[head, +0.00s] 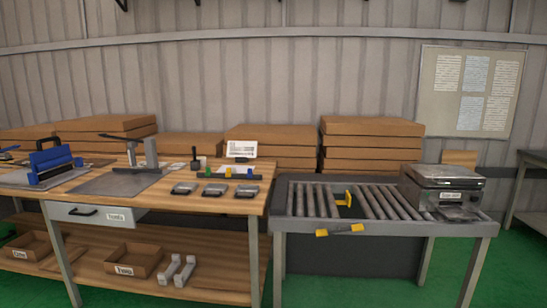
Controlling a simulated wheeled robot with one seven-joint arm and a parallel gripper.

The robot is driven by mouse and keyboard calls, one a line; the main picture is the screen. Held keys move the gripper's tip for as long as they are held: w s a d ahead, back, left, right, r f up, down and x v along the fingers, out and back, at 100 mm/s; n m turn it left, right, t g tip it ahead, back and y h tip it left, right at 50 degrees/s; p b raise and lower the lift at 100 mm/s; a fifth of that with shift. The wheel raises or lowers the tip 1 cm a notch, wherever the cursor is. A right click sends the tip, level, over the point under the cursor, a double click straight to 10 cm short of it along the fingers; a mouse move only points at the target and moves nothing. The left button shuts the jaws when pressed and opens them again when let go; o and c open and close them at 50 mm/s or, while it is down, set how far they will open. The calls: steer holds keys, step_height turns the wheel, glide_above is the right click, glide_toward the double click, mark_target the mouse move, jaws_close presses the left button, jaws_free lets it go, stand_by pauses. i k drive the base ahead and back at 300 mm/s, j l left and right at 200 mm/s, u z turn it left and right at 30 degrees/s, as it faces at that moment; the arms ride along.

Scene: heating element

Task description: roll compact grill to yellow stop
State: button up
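The compact grill (443,190) is a grey metal box with a lid and a small label on its front. It sits at the right end of the roller conveyor (373,203), on top of the rollers. The yellow stop (346,199) stands upright on the rollers left of the middle, well apart from the grill, with bare rollers between them. A yellow piece with a dark middle (340,230) is on the conveyor's front rail, below the stop. My gripper is not in view.
A wooden workbench (225,204) with tools and small grey devices stands left, close to the conveyor. Stacked cardboard boxes (370,145) are behind. Another table (528,190) is at the right edge. The green floor (360,291) in front of the conveyor is clear.

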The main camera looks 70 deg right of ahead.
mark_target(456, 191)
steer(key=z, duration=2.4)
